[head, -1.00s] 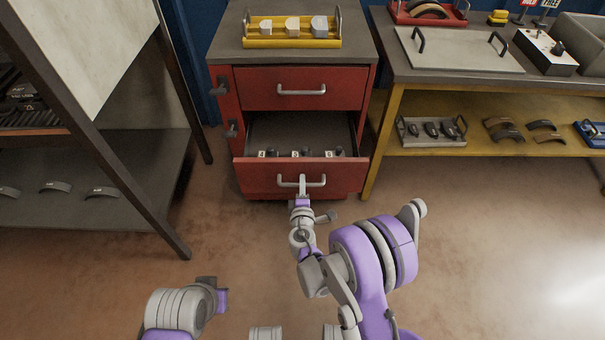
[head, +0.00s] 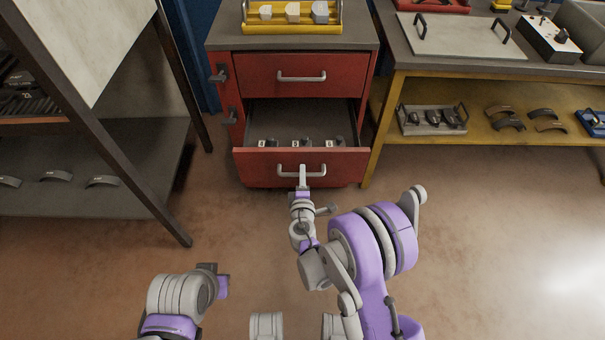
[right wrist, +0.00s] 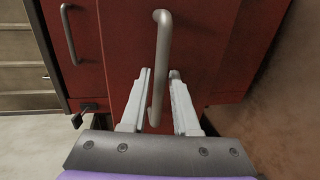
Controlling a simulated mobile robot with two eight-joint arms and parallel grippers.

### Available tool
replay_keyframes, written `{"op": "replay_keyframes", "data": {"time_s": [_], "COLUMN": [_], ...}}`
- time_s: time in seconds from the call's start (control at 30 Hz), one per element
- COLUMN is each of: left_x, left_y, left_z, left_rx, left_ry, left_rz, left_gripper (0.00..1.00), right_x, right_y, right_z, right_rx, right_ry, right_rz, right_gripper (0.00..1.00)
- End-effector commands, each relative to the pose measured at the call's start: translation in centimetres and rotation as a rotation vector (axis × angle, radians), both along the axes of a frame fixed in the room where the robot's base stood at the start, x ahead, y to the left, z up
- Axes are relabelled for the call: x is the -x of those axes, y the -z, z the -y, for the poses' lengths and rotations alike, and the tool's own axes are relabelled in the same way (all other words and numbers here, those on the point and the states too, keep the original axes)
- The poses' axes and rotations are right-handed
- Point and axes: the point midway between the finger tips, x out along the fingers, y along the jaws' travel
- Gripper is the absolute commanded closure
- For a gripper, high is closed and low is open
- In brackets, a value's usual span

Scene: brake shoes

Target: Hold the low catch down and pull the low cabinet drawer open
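The low drawer (head: 257,171) of the red cabinet stands pulled out, showing its inside. My right gripper (head: 302,171) is at its metal handle. The low catch (head: 232,116) is a dark lever on the cabinet's left side, below a similar upper catch (head: 218,74). No gripper touches it. I cannot tell whether it is pressed down.
The upper drawer (head: 345,76) is closed. Several small labelled parts lie in the low drawer. A yellow tray (head: 290,29) stands on the cabinet. A workbench (head: 395,83) is at the right and a dark rack (head: 150,199) at the left. The floor in front is clear.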

Motion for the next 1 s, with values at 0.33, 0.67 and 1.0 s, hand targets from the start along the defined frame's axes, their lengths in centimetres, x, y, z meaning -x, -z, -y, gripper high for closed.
{"op": "replay_keyframes", "data": {"time_s": [0.33, 0.67, 1.0], "left_x": [0.1, -0.1, -0.1], "left_y": [-0.9, 0.4, 0.4], "left_z": [0.0, 0.0, 0.0], "left_rx": [0.0, 0.0, 0.0], "left_ry": [0.0, 0.0, 0.0], "left_rz": [0.002, -0.001, -0.001], "left_gripper": [1.0, 1.0, 1.0], "right_x": [6.6, 9.9, 10.0], "right_y": [-1.5, -2.0, -2.1], "right_z": [-0.1, 0.0, 0.0], "right_rx": [-0.002, 0.0, 0.0], "right_ry": [-0.003, -0.001, -0.001], "right_rz": [0.0, 0.0, 0.0], "right_gripper": [0.71, 0.71, 0.71]}}
